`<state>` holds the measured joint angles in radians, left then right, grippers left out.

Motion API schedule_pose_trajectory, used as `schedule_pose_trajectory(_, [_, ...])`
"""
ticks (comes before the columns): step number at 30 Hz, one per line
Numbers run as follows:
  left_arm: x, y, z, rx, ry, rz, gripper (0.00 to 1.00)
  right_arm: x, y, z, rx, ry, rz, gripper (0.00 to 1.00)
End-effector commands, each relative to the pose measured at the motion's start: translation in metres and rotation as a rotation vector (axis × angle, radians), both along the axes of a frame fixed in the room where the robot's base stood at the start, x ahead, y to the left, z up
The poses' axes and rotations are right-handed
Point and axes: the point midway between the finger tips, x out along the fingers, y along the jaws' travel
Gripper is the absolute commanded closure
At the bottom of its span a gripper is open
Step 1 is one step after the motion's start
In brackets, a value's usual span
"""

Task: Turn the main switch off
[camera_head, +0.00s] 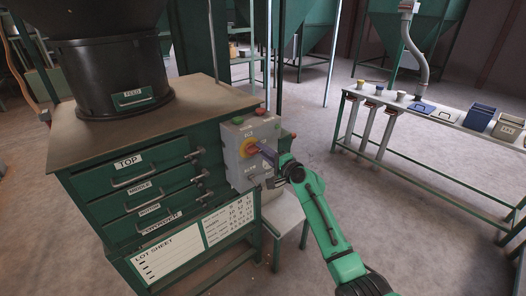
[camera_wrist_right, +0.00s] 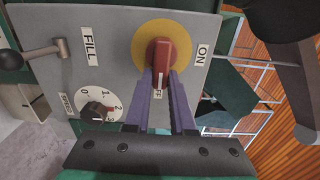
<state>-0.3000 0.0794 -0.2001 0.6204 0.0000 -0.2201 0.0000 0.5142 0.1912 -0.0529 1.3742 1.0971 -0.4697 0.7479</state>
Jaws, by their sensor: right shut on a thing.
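The main switch is a red handle on a yellow disc (camera_head: 249,147) on the grey control box (camera_head: 230,152). In the right wrist view the red handle (camera_wrist_right: 164,58) stands upright in the picture. Its lower end lies by a partly covered label of which "FF" shows; the "ON" label (camera_wrist_right: 202,55) is to the right of the disc. My right gripper (camera_head: 262,150) is at the switch, its purple fingers (camera_wrist_right: 166,84) shut on the red handle from both sides. My left gripper is out of view.
The box also carries a black dial (camera_wrist_right: 95,111) and a lever (camera_wrist_right: 40,52) by the word "FILL". A green drawer cabinet (camera_head: 125,185) stands left of the box. A bench (camera_head: 440,110) with bins is at right. Open floor lies between.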

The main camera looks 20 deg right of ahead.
Motion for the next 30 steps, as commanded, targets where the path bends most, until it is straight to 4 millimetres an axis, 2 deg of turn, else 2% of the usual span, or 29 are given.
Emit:
schedule_pose_trajectory(1, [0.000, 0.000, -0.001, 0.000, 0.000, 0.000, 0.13, -0.002, 0.005, -0.009, 0.001, 0.019, 0.013, 1.00])
schedule_pose_trajectory(2, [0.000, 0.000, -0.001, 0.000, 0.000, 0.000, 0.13, -0.002, 0.005, -0.009, 0.001, 0.019, 0.013, 0.70])
schedule_pose_trajectory(3, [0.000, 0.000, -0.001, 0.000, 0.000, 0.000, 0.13, -0.002, 0.005, -0.009, 0.001, 0.019, 0.013, 0.55])
schedule_pose_trajectory(4, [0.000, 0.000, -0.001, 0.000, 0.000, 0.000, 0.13, -0.002, 0.005, -0.009, 0.002, 0.018, 0.012, 0.47])
schedule_pose_trajectory(21, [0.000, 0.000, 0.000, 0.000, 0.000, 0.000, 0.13, -0.004, -0.001, -0.003, 0.001, 0.006, 0.004, 0.47])
schedule_pose_trajectory(26, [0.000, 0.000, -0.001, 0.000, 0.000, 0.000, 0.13, -0.025, -0.009, -0.004, -0.001, 0.006, 0.003, 0.47])
schedule_pose_trajectory(30, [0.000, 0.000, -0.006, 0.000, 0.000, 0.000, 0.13, -0.058, -0.021, -0.006, -0.003, 0.007, 0.004, 0.47])
